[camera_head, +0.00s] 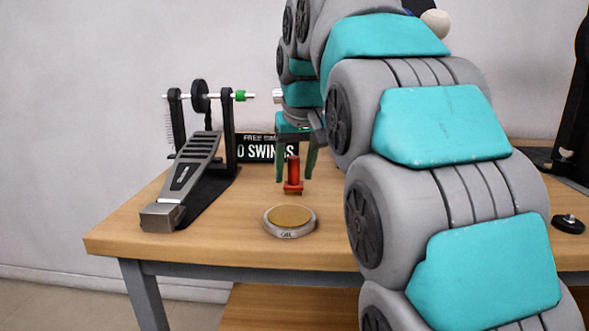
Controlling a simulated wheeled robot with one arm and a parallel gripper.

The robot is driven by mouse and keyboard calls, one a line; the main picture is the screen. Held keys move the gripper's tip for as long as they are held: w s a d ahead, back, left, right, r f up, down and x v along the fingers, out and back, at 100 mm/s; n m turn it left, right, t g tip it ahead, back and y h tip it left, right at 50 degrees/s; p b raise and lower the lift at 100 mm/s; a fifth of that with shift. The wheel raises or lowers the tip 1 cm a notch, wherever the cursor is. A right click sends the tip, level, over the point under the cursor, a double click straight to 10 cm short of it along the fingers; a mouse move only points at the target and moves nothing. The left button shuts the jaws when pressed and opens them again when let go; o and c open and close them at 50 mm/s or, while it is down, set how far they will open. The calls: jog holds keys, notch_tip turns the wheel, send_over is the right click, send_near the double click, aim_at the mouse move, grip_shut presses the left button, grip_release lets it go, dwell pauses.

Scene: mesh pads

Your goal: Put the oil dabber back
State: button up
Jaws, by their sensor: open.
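The oil dabber appears to be the small red upright piece (293,172) with a wider red foot, near the middle of the table. My gripper (296,176) comes down from above with its two green fingers apart. One finger shows on each side of the red piece in this view, with gaps between. I cannot tell the depth between the fingers and the piece, or whether its foot rests on the table. A round metal dish (290,232) with a tan pad lies in front of the red piece, near the table's front edge.
A foot pedal (190,165) stands on the left of the wooden table (220,240). A black sign (255,149) stands behind my gripper. A small black disc (568,224) lies at the far right. My arm hides much of the table's right side.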

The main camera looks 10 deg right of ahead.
aim_at(295, 161)
jog(key=shift+r, duration=0.1)
jog(key=shift+p+v, duration=0.4)
jog(key=shift+v, duration=3.35)
